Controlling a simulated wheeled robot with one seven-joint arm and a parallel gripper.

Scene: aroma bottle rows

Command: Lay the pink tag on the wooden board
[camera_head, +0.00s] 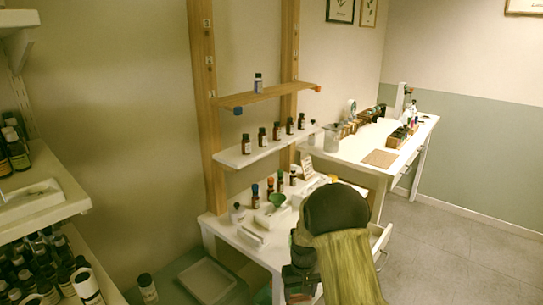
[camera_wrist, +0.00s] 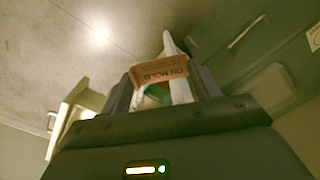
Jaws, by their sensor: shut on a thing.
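The pink tag (camera_wrist: 160,70), with dark lettering that reads "ON HOLD" upside down, is between the fingers of my gripper (camera_wrist: 163,82) in the wrist view. My gripper is shut on it and holds it up. In the head view my arm covers the gripper, and the tag cannot be made out there. A flat brown board (camera_head: 380,158), which looks like the wooden board, lies on the white far table at the right. Its visible top is bare. It is well beyond my arm and apart from it.
The far table (camera_head: 370,138) also bears dark boxes (camera_head: 398,137) and small bottles behind the board. Open floor (camera_head: 455,235) lies at the right.

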